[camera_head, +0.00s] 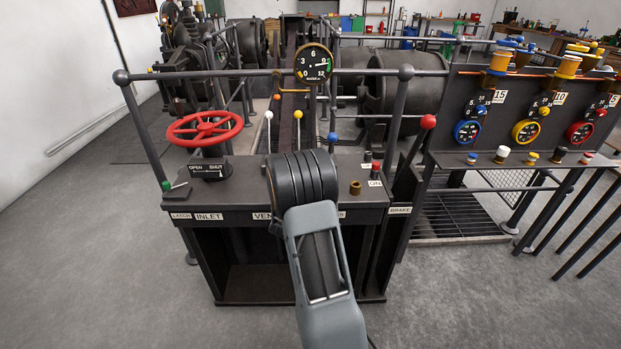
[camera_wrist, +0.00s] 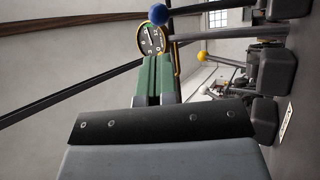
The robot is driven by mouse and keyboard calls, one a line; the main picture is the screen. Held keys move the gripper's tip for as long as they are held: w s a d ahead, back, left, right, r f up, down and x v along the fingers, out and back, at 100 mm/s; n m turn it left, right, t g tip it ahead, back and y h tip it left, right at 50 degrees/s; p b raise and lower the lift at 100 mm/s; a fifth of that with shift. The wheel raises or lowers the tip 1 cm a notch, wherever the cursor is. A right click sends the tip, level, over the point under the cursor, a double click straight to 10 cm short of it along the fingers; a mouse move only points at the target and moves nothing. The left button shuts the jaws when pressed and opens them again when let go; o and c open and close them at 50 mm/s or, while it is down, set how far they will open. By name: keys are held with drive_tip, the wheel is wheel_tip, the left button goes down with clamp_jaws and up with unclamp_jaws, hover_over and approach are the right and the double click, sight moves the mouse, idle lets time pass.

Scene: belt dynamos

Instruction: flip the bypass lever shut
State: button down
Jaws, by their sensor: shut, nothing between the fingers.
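Several levers stand on the black console (camera_head: 230,192). Their knobs are white (camera_head: 268,114), orange (camera_head: 298,114) and blue (camera_head: 332,137), left to right. The plate below them is partly covered by my arm; one label ends in "S", and I cannot read which lever is the bypass. In the wrist view, turned sideways, the blue knob (camera_wrist: 158,14) and a yellow knob (camera_wrist: 203,57) show on rods. My gripper (camera_wrist: 156,62) has its green fingers together and empty, below the blue knob in that picture. Its fingertips are hidden behind my arm in the head view.
A red handwheel (camera_head: 204,129) stands at the left and a red-knobbed brake lever (camera_head: 428,122) at the right. A round gauge (camera_head: 313,63) sits on the rail behind the levers. A panel of dials (camera_head: 525,115) stands further right. The floor in front is clear.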

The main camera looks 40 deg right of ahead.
sight(330, 148)
drive_tip(key=x, duration=0.9)
drive_tip(key=shift+w+r+p, duration=0.1)
drive_tip(key=shift+p, duration=0.25)
